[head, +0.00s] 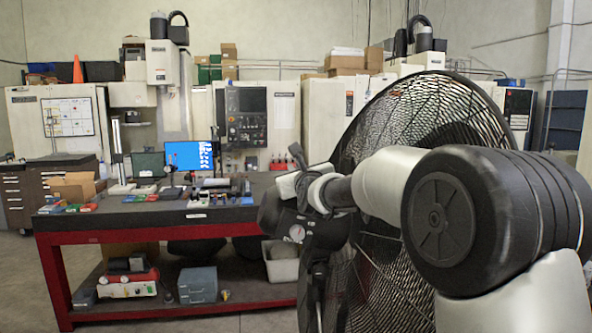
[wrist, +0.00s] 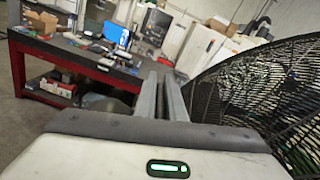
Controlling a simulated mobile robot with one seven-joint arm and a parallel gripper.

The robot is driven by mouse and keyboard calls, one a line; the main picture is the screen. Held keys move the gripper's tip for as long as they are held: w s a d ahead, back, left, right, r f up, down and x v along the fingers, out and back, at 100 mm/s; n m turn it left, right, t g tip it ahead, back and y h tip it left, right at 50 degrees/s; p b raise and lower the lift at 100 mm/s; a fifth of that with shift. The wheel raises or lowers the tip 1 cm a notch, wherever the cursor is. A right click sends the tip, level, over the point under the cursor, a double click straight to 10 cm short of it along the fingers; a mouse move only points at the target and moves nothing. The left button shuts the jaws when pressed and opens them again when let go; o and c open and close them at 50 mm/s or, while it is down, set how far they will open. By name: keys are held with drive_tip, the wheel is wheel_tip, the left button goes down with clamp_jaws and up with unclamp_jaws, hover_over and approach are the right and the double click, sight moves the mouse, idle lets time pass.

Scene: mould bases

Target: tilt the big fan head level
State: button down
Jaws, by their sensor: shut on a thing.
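The big fan head (head: 425,110) fills the right of the head view, its round black wire cage seen at a slant and partly hidden by my arm. A dark housing with a pale dial (head: 297,233) is behind the cage, beside my wrist. In the wrist view the cage (wrist: 255,95) stands at the right, close beside the fingers. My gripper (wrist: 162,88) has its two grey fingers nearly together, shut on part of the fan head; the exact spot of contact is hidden. In the head view my arm covers the fingertips.
A red-framed workbench (head: 150,236) with a monitor (head: 189,155) and small tools stands to the left. Machine cabinets (head: 330,115) line the back wall. A white bin (head: 281,262) sits under the bench. Open floor shows at the lower left.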

sight(266, 194)
drive_tip(key=shift+a, duration=0.1)
drive_tip(key=a+f+n+b, duration=0.1)
drive_tip(key=a, duration=0.1)
drive_tip(key=s+a+f+b, duration=0.1)
drive_tip(key=a, duration=0.2)
drive_tip(key=a+f+n+b, duration=0.1)
drive_tip(key=a, duration=0.1)
drive_tip(key=shift+s+a+f+n+b, duration=0.15)
drive_tip(key=shift+s+a+n+b, duration=0.15)
drive_tip(key=shift+b, duration=0.1)
drive_tip(key=shift+s+a, duration=0.1)
drive_tip(key=shift+a, duration=0.2)
drive_tip(key=c, duration=1.8)
unclamp_jaws()
drive_tip(key=shift+d, duration=0.2)
drive_tip(key=shift+c, duration=0.2)
